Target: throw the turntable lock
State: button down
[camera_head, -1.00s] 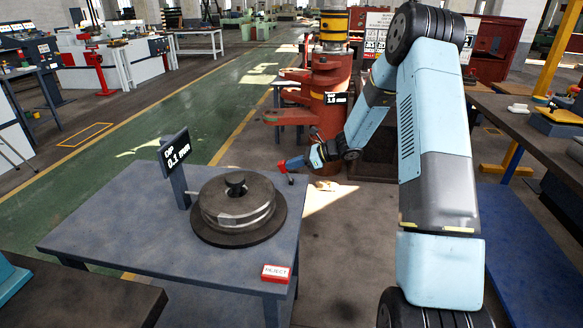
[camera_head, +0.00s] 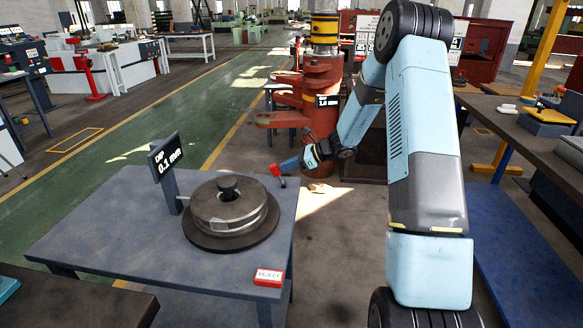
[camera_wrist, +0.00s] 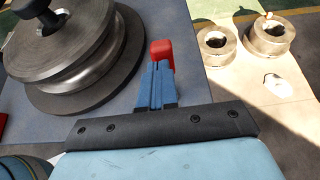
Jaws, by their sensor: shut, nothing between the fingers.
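The turntable (camera_head: 230,238) is a dark disc on the grey-blue table, bearing a grooved steel die (camera_head: 232,208) with a dark centre knob. The turntable also shows at the upper left of the wrist view (camera_wrist: 75,103). A red-capped lever (camera_head: 275,170) with a dark stem stands near the table's far right corner; I take it for the lock. Its red cap (camera_wrist: 161,48) shows just beyond my fingertips. My gripper (camera_head: 287,164) is shut and empty, its blue fingers (camera_wrist: 155,85) close together at the lever. I cannot tell whether they touch it.
A display reading 0.1 mm (camera_head: 165,156) stands behind the turntable. A red-and-white REJECT block (camera_head: 268,277) lies at the table's front right. A red machine (camera_head: 322,105) stands beyond. Two steel rings (camera_wrist: 215,45) (camera_wrist: 268,38) show at the wrist view's upper right.

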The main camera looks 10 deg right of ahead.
jog(key=v, duration=1.3)
jog(key=shift+f, duration=0.35)
jog(key=shift+d, duration=0.1)
jog(key=s+a+r+n+g+h, duration=0.1)
jog(key=s+a+r+n+h, duration=0.15)
jog(key=s+r, duration=0.3)
jog(key=s+a+r+n+g+h, duration=0.1)
jog(key=s+a+r+n, duration=0.25)
jog(key=s, duration=0.25)
jog(key=s+a+r+n+h, duration=0.2)
jog(key=s+r+n, duration=0.2)
jog(key=s+r, duration=0.15)
jog(key=s+d+r+n+t+h, duration=0.1)
jog(key=s+r+n+h, duration=0.1)
jog(key=s+n, duration=0.2)
jog(key=s+r+n+t+h, duration=0.1)
jog(key=s+r+n+h, duration=0.1)
jog(key=s, duration=0.9)
jog(key=s+d+r+n+t+h, duration=0.1)
jog(key=s+r+n+h, duration=0.1)
jog(key=s+r+n, duration=0.2)
jog(key=s+n, duration=0.1)
jog(key=s, duration=0.2)
jog(key=shift+s+d+n+t, duration=0.3)
jog(key=shift+d+n, duration=0.05)
jog(key=shift+n, duration=0.05)
